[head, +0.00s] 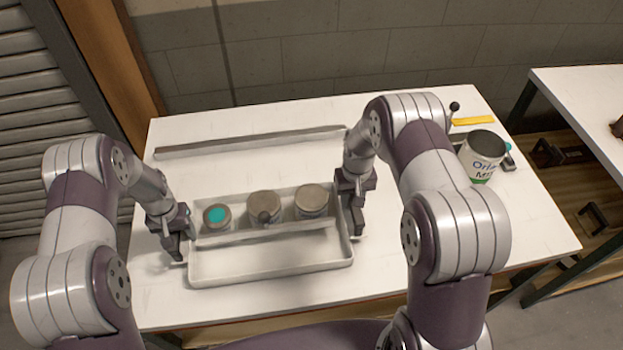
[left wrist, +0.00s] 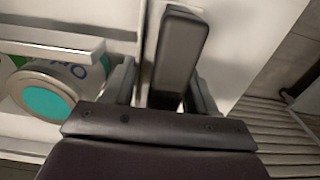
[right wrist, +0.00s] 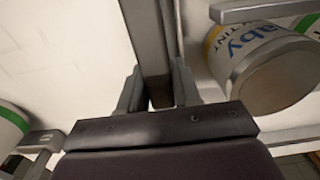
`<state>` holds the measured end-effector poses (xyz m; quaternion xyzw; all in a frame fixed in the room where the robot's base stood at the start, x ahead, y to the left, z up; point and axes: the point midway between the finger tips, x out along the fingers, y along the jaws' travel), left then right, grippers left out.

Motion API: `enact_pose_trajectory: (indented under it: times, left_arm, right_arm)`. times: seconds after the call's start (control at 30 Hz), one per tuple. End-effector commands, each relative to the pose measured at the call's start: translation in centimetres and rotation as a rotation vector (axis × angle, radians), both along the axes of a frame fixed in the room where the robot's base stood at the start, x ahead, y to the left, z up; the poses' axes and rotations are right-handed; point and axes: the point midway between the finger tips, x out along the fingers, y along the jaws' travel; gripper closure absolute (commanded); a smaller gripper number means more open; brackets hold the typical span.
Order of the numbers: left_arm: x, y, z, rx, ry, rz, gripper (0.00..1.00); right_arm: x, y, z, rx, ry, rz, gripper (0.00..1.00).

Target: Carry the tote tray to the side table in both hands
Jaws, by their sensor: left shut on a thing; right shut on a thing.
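The tote tray (head: 270,260) is a pale grey open tray on or just above the white table, which I cannot tell apart. Three cans sit in its back part: one with a teal top (head: 216,216), and two with grey-brown tops (head: 263,206) (head: 311,199). My left gripper (head: 178,248) is shut on the tray's left end. My right gripper (head: 356,222) is shut on its right end. The wrist views show a grey handle piece between the left fingers (left wrist: 178,60) and between the right fingers (right wrist: 150,45). The side table (head: 580,90) is white and stands at the right.
On the white table (head: 420,290), a labelled open can (head: 482,158) stands at the right near a yellow strip (head: 474,121). A long grey bar (head: 250,141) lies behind the tray. A gap separates the two tables. A wall is behind.

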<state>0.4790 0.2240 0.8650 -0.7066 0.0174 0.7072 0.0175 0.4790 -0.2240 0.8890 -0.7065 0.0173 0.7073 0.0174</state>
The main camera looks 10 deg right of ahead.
Motion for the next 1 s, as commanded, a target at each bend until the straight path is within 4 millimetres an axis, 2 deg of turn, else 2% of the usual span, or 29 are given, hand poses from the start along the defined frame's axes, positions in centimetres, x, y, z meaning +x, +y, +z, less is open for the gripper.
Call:
enact_pose_trajectory:
  times: [0.03, 0.07, 0.1, 0.13, 0.47, 0.57, 0.8, 1.0]
  left_arm:
    - [0.1, 0.0, -1.0, 0.0, -0.003, 0.0, 1.0]
    - [0.0, 0.0, -0.6, 0.0, -0.001, 0.0, 0.36]
    - [0.0, 0.0, -0.4, 0.0, -0.001, 0.0, 0.23]
    - [0.0, 0.0, -0.4, 0.0, 0.0, 0.0, 0.17]
    - [0.1, 0.0, 0.1, 0.0, -0.002, 0.0, 0.17]
    - [0.1, 0.0, 1.9, 0.0, -0.004, 0.0, 0.17]
    - [0.1, 0.0, 8.2, 0.001, -0.005, 0.0, 0.17]
    - [0.0, 0.0, 11.2, 0.0, -0.001, 0.0, 0.17]
  right_arm:
    - [0.1, 0.0, -1.0, 0.0, -0.003, 0.0, 1.0]
    - [0.0, 0.0, -0.6, 0.0, -0.001, 0.0, 0.61]
    - [0.0, 0.0, -0.4, 0.0, 0.0, 0.0, 0.48]
    - [0.0, 0.0, -0.4, 0.0, 0.0, 0.0, 0.42]
    - [0.0, 0.0, -0.4, 0.0, 0.0, 0.0, 0.42]
    - [0.0, 0.0, -0.4, 0.0, 0.0, 0.0, 0.42]
    - [0.0, 0.0, -0.4, 0.0, 0.0, 0.0, 0.42]
    - [0.0, 0.0, -0.4, 0.0, 0.0, 0.0, 0.42]
